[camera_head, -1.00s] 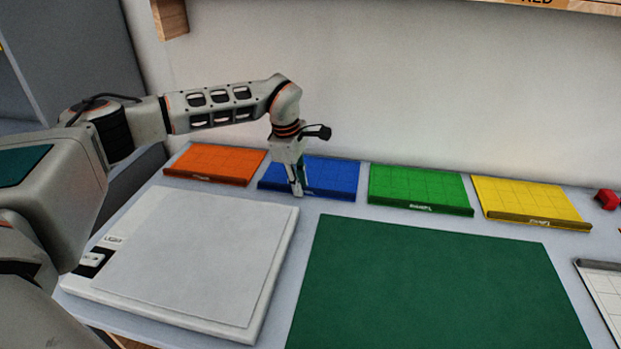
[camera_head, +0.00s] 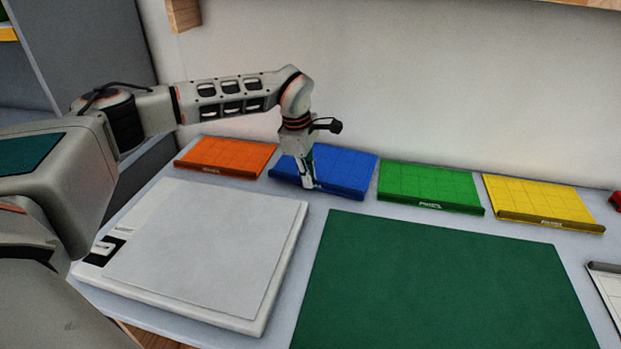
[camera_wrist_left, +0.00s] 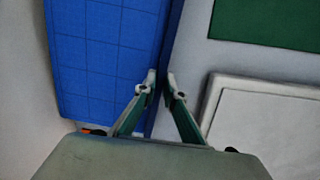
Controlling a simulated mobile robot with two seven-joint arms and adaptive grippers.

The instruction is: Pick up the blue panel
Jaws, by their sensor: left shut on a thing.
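The blue panel (camera_head: 345,169) is at the back of the table, between the orange panel and the green panel. My left gripper (camera_head: 308,187) points down at its front edge, left of the middle. In the left wrist view the blue panel (camera_wrist_left: 105,60) fills the upper left, and the fingers (camera_wrist_left: 160,85) straddle its raised edge strip. The gripper is shut on this edge. I cannot tell whether the panel is clear of the table. My right gripper is not in view.
The orange panel (camera_head: 226,156) lies to the left; the green (camera_head: 430,186) and yellow (camera_head: 540,202) panels lie to the right. A white flat device (camera_head: 195,252) and a dark green mat (camera_head: 445,285) lie in front. A wall stands close behind.

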